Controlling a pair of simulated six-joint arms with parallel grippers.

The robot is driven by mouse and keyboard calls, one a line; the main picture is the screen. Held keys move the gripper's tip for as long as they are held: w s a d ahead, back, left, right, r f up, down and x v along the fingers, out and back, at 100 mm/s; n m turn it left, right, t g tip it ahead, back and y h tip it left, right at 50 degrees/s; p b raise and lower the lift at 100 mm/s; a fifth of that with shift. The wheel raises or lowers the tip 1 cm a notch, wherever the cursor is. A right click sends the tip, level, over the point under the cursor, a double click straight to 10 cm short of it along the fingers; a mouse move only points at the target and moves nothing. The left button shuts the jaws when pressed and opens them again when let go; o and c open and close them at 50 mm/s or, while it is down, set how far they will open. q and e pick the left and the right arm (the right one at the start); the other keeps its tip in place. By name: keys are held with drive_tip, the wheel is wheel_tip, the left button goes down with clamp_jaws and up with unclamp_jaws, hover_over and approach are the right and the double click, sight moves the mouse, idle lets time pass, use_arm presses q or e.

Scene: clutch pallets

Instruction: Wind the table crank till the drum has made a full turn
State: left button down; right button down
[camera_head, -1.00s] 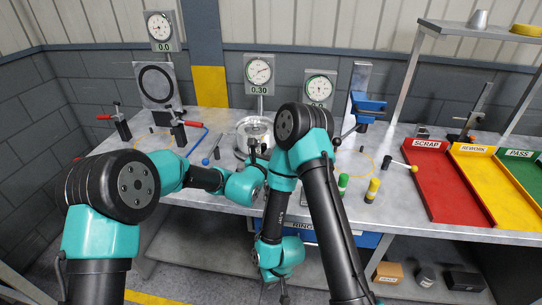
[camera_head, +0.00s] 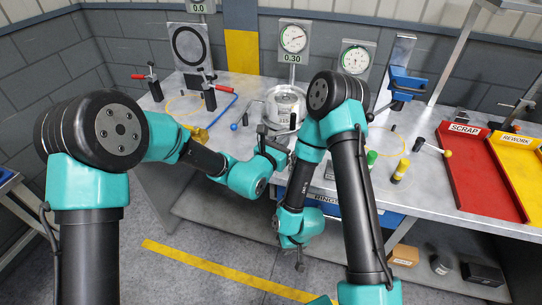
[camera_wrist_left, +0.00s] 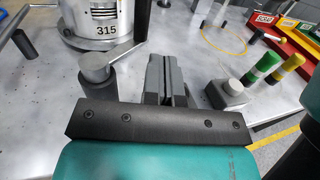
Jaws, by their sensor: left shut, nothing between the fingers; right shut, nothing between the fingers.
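The silver drum (camera_head: 286,104) stands on the bench near the middle; its lower part, marked 315, shows in the left wrist view (camera_wrist_left: 88,12). In that view the crank (camera_wrist_left: 97,58) has a grey arm and a dark upright grip beside the drum. My left gripper (camera_head: 279,147) is shut and empty, in front of the drum; its fingers (camera_wrist_left: 167,72) are to the right of the crank grip, with a gap between. My right gripper (camera_head: 300,264) is shut and empty, hanging down in front of the bench edge.
A grey block with a round button (camera_wrist_left: 228,92) and green and yellow pegs (camera_wrist_left: 263,68) stand right of my left fingers. Dials (camera_head: 294,38) stand behind. A red tray (camera_head: 475,178) is at right.

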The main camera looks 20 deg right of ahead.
use_arm(q)
drive_tip(key=v, duration=0.7)
